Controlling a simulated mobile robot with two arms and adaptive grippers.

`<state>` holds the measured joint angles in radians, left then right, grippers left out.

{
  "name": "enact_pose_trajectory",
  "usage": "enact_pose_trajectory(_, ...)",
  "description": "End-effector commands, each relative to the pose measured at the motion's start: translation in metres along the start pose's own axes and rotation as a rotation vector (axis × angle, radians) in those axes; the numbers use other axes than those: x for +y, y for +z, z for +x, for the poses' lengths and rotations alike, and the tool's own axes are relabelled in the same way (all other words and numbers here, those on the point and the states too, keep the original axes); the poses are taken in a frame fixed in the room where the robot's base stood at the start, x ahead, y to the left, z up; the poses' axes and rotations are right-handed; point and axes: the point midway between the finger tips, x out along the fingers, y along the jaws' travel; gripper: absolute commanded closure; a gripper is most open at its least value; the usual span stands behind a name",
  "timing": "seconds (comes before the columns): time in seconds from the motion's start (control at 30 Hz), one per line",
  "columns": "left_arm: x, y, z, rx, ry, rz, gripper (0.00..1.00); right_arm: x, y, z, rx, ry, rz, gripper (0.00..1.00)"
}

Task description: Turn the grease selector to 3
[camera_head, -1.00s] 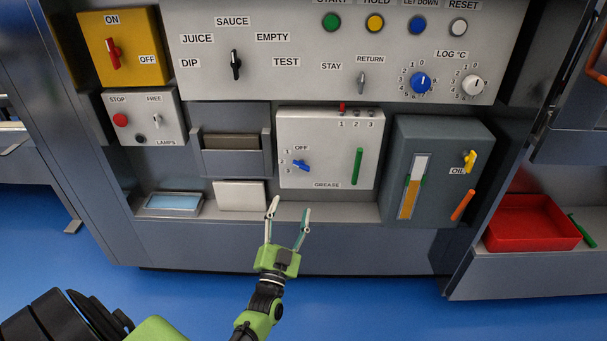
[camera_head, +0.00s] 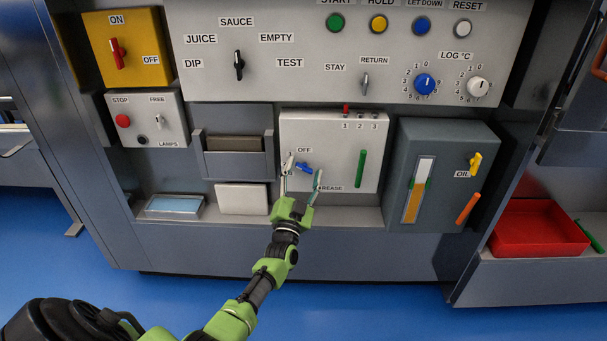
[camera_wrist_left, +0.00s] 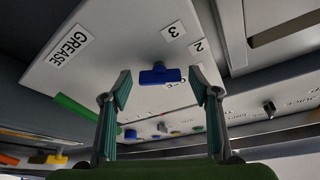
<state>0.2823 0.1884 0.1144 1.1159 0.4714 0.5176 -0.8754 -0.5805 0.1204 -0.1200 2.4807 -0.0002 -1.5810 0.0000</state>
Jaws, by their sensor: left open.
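The grease selector is a small blue knob (camera_head: 306,168) on the pale grease panel (camera_head: 335,130), under an OFF label. Number labels lie to its left, partly covered by a finger. In the left wrist view the blue knob (camera_wrist_left: 152,77) shows between the fingertips, with labels 3 and 2 above it and GREASE to the left. I cannot tell which label it points at. My left gripper (camera_head: 304,172) is open, its fingers on either side of the knob with gaps to it. No contact shows. My right gripper is out of view.
A green handle (camera_head: 361,169) stands right of the knob on the same panel. A red lever (camera_head: 346,108) sits on the panel's top edge. The dark oil box (camera_head: 447,150) is to the right, a grey holder (camera_head: 237,163) to the left. A ledge (camera_head: 345,217) runs below.

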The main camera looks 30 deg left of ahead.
Motion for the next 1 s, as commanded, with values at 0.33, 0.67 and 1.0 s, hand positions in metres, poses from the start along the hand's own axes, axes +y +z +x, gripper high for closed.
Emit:
enact_pose_trajectory(0.33, 0.000, 0.000, 0.000, 0.000, 0.000, 0.000, 0.83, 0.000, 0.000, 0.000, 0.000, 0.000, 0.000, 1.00)
enact_pose_trajectory(0.67, 0.001, 0.001, -0.001, -0.001, -0.008, -0.022, 0.83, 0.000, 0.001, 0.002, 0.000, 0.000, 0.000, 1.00)
enact_pose_trajectory(1.0, 0.003, 0.002, -0.001, -0.002, -0.081, -0.198, 0.83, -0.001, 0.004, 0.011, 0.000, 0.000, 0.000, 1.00)
